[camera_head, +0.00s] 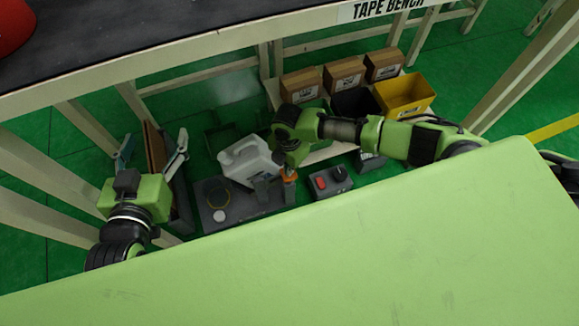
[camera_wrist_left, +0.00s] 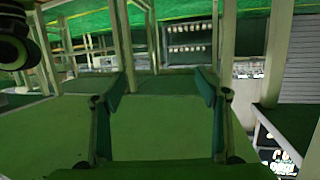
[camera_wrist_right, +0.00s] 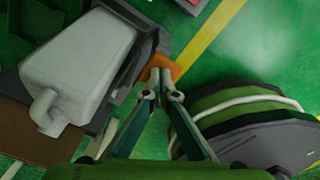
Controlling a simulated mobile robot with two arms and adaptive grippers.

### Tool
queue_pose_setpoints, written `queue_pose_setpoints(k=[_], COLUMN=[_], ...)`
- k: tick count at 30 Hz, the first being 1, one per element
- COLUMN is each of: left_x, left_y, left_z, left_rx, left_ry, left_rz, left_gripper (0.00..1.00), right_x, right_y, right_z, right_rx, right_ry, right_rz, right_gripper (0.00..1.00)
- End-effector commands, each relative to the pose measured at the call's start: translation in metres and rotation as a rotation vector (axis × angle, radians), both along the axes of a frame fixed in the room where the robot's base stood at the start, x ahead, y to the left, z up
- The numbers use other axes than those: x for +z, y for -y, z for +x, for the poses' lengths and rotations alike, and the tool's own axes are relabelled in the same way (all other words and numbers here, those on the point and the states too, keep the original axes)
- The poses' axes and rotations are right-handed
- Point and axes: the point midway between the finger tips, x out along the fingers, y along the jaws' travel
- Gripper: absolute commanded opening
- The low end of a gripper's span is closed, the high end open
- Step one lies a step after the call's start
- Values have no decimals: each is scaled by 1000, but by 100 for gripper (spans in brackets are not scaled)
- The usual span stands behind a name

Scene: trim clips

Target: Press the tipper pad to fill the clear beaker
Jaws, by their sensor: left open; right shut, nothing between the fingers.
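A white jug (camera_head: 248,160) lies tilted in a dark tipper frame in the head view. It fills the left of the right wrist view (camera_wrist_right: 80,65). An orange pad (camera_head: 289,176) is at the tipper's right end; it also shows in the right wrist view (camera_wrist_right: 160,68). My right gripper (camera_wrist_right: 163,88) is shut and empty, its tips at the pad's near edge; I cannot tell whether they touch it. A thin yellow ring (camera_head: 218,186) and a pale disc (camera_head: 219,216) lie on the grey base; the clear beaker is not clearly distinguishable. My left gripper (camera_head: 153,148) is open and empty, left of the base.
A grey control box (camera_head: 331,181) with a red button and black knob stands right of the pad. Brown boxes (camera_head: 301,84), a black bin (camera_head: 354,102) and a yellow bin (camera_head: 404,95) are behind. A dark-topped bench (camera_head: 160,25) and its legs surround the area.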

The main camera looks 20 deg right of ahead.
Motion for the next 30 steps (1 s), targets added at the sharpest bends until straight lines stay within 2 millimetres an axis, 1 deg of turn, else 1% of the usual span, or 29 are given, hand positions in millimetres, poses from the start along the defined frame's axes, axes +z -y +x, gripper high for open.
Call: queue_pose_setpoints(k=[1, 30], left_x=[1, 37], left_y=[1, 10], left_z=[0, 12], left_rx=[-1, -14], left_ry=[7, 173], left_rz=[-3, -44], left_gripper=[67, 67], right_x=[-3, -15], right_y=[0, 0], right_z=[-1, -2], right_rx=[0, 0], right_ry=[-3, -3], right_rz=[-1, -1], right_gripper=[0, 0])
